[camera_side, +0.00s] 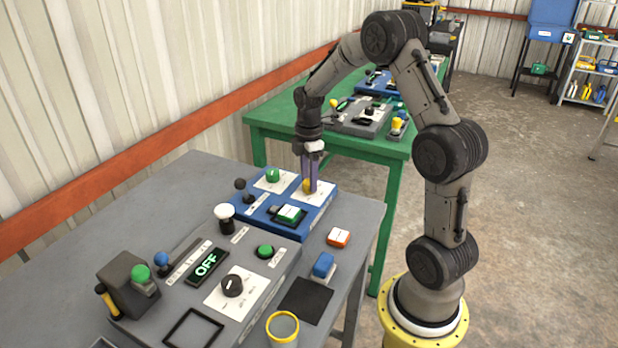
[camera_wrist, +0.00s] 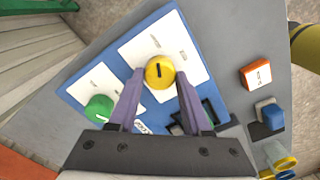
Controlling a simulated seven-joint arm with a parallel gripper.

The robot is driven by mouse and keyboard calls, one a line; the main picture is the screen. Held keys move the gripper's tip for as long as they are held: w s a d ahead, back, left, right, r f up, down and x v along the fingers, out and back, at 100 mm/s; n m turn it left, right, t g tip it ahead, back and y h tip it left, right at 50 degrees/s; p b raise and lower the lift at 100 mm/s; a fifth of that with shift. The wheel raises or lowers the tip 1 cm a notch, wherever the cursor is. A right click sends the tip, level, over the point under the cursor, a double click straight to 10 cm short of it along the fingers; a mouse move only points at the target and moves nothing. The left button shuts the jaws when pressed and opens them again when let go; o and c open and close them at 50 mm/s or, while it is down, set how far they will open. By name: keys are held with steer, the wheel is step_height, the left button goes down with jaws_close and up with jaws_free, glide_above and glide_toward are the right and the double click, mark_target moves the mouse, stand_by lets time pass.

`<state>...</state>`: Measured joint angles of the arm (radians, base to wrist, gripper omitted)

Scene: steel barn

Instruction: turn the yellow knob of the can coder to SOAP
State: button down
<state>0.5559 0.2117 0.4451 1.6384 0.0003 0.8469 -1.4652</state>
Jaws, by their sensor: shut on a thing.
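The yellow knob (camera_wrist: 159,72) sits on a white plate on the blue panel (camera_wrist: 112,68), which I take for the can coder. A short dark mark shows on the knob's face, lying along its up-down line in the wrist view. The plate's lettering is too small to read, so I cannot tell which word the mark faces. My gripper (camera_wrist: 160,76) is shut on the knob, one purple finger on each side. In the side view my gripper (camera_side: 309,187) points down onto the panel (camera_side: 314,221), and its fingers partly hide the knob (camera_side: 306,185).
A grey panel (camera_side: 159,326) with an OFF display is nearer. An orange-and-white block (camera_side: 339,237) and a blue switch (camera_side: 323,265) stand to the right.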

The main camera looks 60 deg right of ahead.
mark_target(308, 182)
steer(key=shift+w+r, duration=0.1)
steer(key=shift+r, duration=0.05)
steer(key=shift+c, duration=1.7)
jaws_free()
step_height(308, 182, up, 14)
steer(key=shift+a, duration=0.1)
